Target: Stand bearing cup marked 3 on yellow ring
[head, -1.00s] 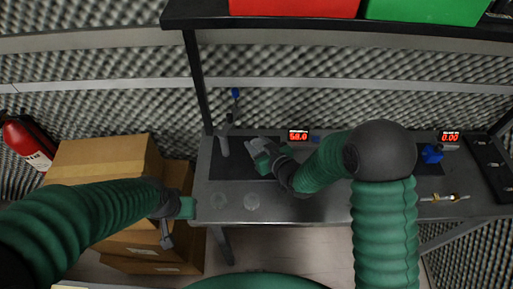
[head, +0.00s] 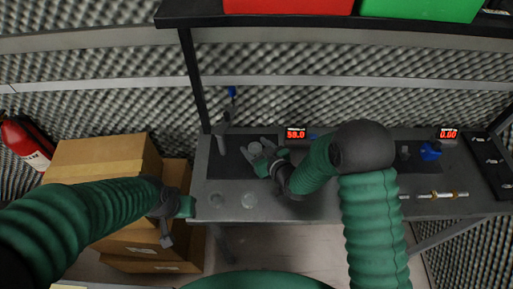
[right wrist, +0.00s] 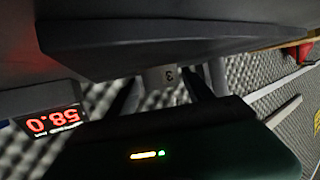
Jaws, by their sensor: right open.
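The bearing cup marked 3 (right wrist: 168,77) is a grey metal piece, partly hidden, in the right wrist view. It also shows as a small grey round shape (head: 255,148) in the head view, at the bench's dark mat. My right gripper (head: 259,147) is open, with its fingers spread on either side of the cup; whether they touch it I cannot tell. My left gripper (head: 166,236) hangs over the boxes left of the bench, away from the cup; its jaw state is unclear. I cannot make out a yellow ring.
A red-digit display (head: 296,133) stands behind my right wrist. A brass-fitted rod (head: 437,195) lies at right. A dark post (head: 191,80) rises at the back left.

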